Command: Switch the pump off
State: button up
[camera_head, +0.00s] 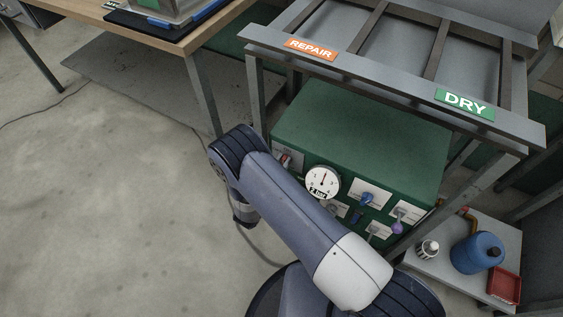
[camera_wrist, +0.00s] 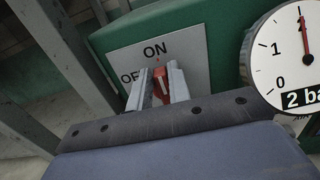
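The pump switch is a red lever (camera_wrist: 160,88) on a grey plate (camera_wrist: 197,50) marked ON at the top and OFF at the left. The lever points up towards ON. In the wrist view my gripper (camera_wrist: 160,86) has one finger on each side of the lever; whether they press on it I cannot tell. The left finger partly covers the OFF label. In the head view the switch plate (camera_head: 297,158) shows at the green box's left end, and my arm hides my gripper. The round gauge (camera_head: 323,181) beside it has its needle pointing up, near 2.
The green pump box (camera_head: 365,125) stands under a grey rack with REPAIR (camera_head: 311,49) and DRY (camera_head: 464,102) signs. More knobs, blue (camera_head: 367,198) and purple (camera_head: 398,226), are on its front. A blue jug (camera_head: 477,252) and red tray (camera_head: 504,286) stand right.

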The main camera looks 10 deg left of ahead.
grip_shut()
jog(key=shift+f, duration=0.1)
jog(key=shift+f+n+b, duration=0.15)
jog(key=shift+n+b, duration=0.15)
jog(key=shift+b, duration=0.05)
jog(key=f+n+b, duration=0.1)
jog(key=n+b, duration=0.1)
jog(key=n, duration=0.3)
jog(key=a+n+b, duration=0.1)
jog(key=n+b, duration=0.1)
jog(key=n, duration=0.4)
jog(key=a+f+n+b, duration=0.1)
jog(key=n+b, duration=0.1)
jog(key=n, duration=0.4)
jog(key=shift+w+f, duration=0.3)
jog(key=shift+n, duration=0.3)
